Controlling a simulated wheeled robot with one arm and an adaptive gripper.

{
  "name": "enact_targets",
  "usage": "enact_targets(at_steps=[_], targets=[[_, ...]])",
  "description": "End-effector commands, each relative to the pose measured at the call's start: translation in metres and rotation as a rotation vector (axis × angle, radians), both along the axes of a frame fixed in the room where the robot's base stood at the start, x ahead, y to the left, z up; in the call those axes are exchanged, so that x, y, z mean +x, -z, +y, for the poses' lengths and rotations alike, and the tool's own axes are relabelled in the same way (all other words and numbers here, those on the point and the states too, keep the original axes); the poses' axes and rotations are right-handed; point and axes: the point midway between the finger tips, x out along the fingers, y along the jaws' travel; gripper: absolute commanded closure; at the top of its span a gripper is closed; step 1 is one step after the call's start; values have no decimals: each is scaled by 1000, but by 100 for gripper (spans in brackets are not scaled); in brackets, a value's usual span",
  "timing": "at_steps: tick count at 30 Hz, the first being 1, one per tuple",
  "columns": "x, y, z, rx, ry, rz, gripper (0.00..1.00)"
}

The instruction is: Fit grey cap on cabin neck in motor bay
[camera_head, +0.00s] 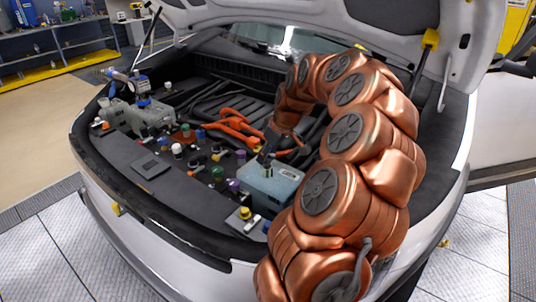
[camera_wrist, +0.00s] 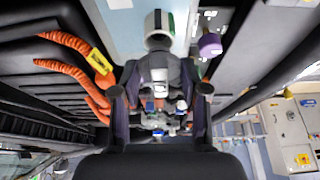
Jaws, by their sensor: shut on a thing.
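I cannot tell which neck is the cabin neck.
Several coloured caps stand on the front deck, including a green one (camera_head: 218,173) and a purple one (camera_wrist: 210,45). Orange cables (camera_head: 238,128) run close to my gripper. A yellow cap (camera_head: 245,212) sits near the front edge. The raised hood (camera_head: 395,25) is overhead.

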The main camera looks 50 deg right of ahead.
Motion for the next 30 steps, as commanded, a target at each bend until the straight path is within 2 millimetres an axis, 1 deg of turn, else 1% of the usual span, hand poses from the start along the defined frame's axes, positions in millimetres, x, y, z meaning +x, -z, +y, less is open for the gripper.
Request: enact_targets(at_steps=[14,30], targets=[[0,1,0,0,0,0,87],[0,11,0,0,0,-1,87]])
